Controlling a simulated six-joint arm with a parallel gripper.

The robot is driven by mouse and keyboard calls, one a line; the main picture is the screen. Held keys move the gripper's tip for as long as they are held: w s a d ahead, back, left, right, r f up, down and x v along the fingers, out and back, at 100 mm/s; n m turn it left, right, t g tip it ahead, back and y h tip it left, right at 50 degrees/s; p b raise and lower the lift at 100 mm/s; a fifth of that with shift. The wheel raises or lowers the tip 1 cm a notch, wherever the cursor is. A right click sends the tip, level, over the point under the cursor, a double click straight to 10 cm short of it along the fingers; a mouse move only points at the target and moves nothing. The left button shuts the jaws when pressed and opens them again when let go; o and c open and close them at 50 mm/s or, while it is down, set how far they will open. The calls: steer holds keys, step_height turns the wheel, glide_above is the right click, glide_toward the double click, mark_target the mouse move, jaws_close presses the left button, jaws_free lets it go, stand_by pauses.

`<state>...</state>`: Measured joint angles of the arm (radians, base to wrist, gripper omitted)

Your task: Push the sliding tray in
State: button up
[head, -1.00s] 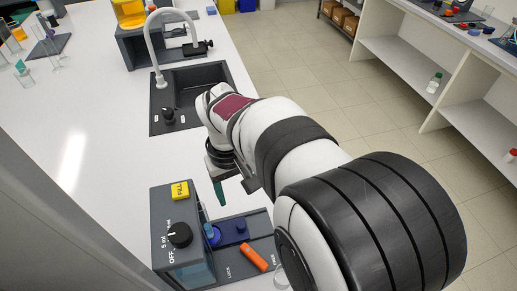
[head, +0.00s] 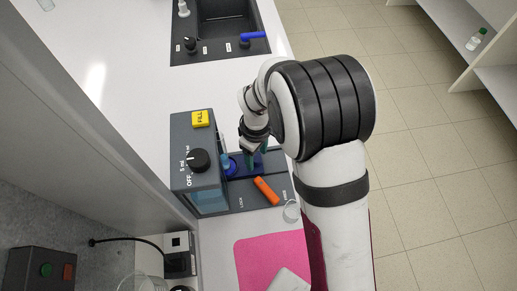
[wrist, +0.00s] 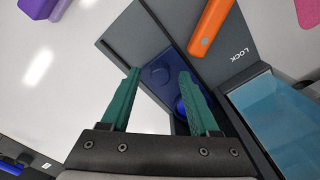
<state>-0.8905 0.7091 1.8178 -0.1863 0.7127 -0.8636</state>
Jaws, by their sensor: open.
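The sliding tray is a dark blue block on the dark grey base of the rig; it shows in the wrist view (wrist: 160,72) and partly in the head view (head: 274,160), where my gripper covers some of it. A round blue part (head: 230,167) sits at its left, beside the tank. My gripper (wrist: 160,73) is open and empty, with green fingers over the tray, one to each side in the wrist picture. In the head view my gripper (head: 250,158) hangs low at the tray. I cannot tell whether the fingers touch it.
The rig box (head: 190,150) carries a yellow FILL button (head: 201,118), a black dial (head: 200,160) and a blue water tank (head: 210,201). An orange lever (head: 266,190) lies between LOCK and FREE. A pink mat (head: 268,255) lies nearer, and a sink (head: 225,20) is farther off.

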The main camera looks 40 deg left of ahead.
steer(key=shift+f, duration=0.2)
jaws_close()
stand_by(1.3)
